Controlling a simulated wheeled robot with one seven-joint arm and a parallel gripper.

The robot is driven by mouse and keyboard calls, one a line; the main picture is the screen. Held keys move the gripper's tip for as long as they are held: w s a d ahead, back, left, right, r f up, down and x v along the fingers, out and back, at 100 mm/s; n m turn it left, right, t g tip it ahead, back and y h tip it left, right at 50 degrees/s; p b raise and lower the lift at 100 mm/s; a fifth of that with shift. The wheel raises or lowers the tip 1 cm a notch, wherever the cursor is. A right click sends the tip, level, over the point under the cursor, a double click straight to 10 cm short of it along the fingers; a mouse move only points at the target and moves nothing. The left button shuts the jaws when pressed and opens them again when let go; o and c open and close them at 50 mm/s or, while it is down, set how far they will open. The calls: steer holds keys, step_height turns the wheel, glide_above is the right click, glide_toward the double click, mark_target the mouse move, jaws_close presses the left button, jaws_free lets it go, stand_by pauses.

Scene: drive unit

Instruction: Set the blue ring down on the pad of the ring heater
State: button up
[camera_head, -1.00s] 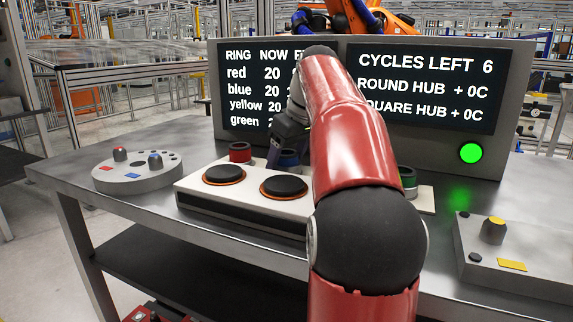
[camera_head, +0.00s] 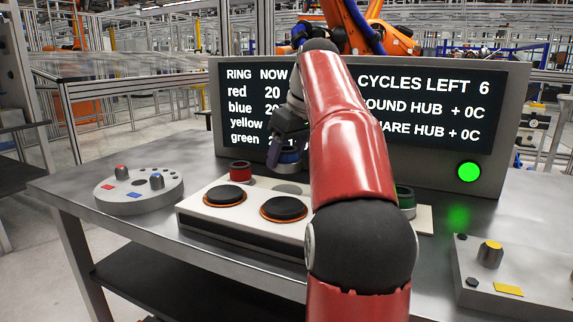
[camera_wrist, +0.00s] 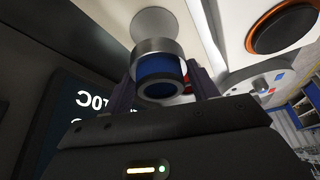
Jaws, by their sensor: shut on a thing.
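The blue ring (camera_head: 289,156), with a silver band, is held in my gripper (camera_head: 279,153) above the back of the white ring heater (camera_head: 250,222). In the wrist view the ring (camera_wrist: 158,68) sits between the two fingers of my gripper (camera_wrist: 164,86), which are shut on it. A round grey patch (camera_wrist: 154,20) on a pale surface shows beyond it. The heater has two black pads with orange rims, a left pad (camera_head: 224,195) and a right pad (camera_head: 284,207), both bare. One pad (camera_wrist: 284,30) shows in the wrist view. My arm hides part of the heater's right side.
A red ring (camera_head: 240,169) stands behind the left pad, close to the blue ring. A green ring (camera_head: 405,198) stands right of my arm. A display panel (camera_head: 505,135) rises behind. A round control unit (camera_head: 140,197) is at left, a yellow-knob box (camera_head: 525,265) at right.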

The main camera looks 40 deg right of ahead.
step_height(320, 180, up, 8)
steer(key=p, duration=0.1)
steer(key=shift+f, duration=0.15)
stand_by(0.8)
